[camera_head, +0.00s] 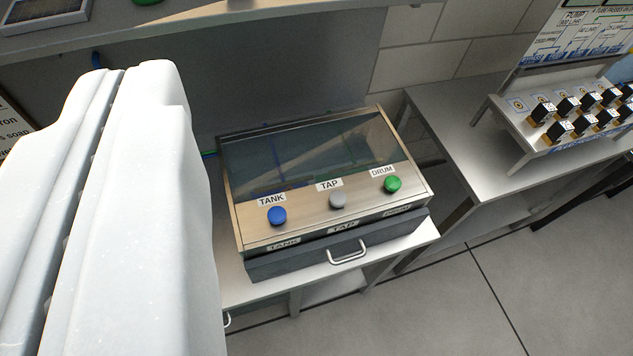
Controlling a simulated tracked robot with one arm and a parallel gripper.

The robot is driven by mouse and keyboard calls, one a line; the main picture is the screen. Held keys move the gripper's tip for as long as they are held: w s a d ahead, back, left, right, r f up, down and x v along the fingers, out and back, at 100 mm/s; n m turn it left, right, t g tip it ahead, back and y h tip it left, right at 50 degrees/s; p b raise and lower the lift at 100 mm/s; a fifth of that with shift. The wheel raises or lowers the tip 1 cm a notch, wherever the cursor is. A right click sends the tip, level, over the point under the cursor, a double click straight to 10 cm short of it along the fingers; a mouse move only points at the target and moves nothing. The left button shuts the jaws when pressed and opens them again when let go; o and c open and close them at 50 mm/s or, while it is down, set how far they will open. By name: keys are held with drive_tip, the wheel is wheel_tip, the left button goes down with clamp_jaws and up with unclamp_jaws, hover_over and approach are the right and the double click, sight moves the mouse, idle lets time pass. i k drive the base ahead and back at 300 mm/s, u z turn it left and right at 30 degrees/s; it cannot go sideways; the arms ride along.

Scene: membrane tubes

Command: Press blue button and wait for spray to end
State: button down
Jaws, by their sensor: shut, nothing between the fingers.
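The blue button (277,215) is a round knob under the label TANK, at the left of the sloped front panel of a metal box (302,216). A grey button (338,200) labelled TAP and a green button (393,184) labelled DRUM sit to its right. My gripper (121,75) is large and white at the left of the view. Its two fingers are shut together with a dark seam between them, and nothing is held. It appears left of the blue button and apart from it. I see no spray.
The box has a dark glass lid (315,150) and a drawer front with a metal handle (348,252). It stands on a metal bench (400,246). A rack of black-capped items (560,120) stands on another bench at the right. The floor (440,310) at lower right is clear.

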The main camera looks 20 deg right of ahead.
sight(276, 215)
drive_tip(key=u, duration=0.45)
drive_tip(key=k, duration=1.4)
drive_tip(key=z, duration=0.4)
drive_tip(key=i, duration=1)
